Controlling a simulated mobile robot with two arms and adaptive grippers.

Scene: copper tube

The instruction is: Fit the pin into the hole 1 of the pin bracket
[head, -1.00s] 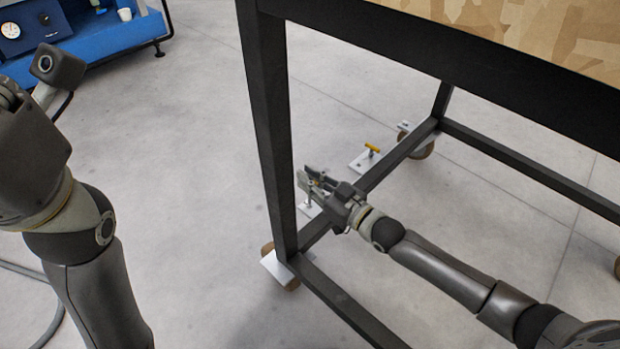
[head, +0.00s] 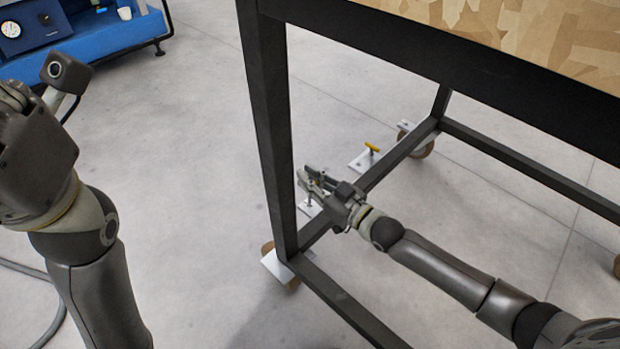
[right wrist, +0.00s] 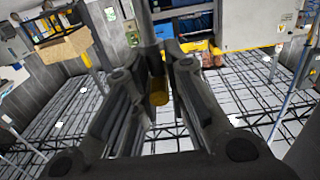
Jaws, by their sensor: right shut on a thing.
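My right gripper (head: 309,178) is at the lower rail of the black table frame, over a white plate (head: 307,208) that looks like a bracket. A thin upright post shows beneath its fingers. In the right wrist view the gripper (right wrist: 160,80) is shut on a yellow piece, apparently the pin (right wrist: 158,93), between its fingers. The fingers hide most of it, and I cannot tell whether it is in a hole. Another white plate (head: 358,163) with a yellow-topped pin (head: 372,147) stands farther along the rail. My left gripper (head: 12,98) is cut off at the left edge.
The black table leg (head: 268,130) stands just left of my right gripper. The lower rail (head: 395,160) runs beneath my right arm. Wheels (head: 418,140) sit at the frame's corners. A blue bench (head: 100,40) is at the back left, with open grey floor before it.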

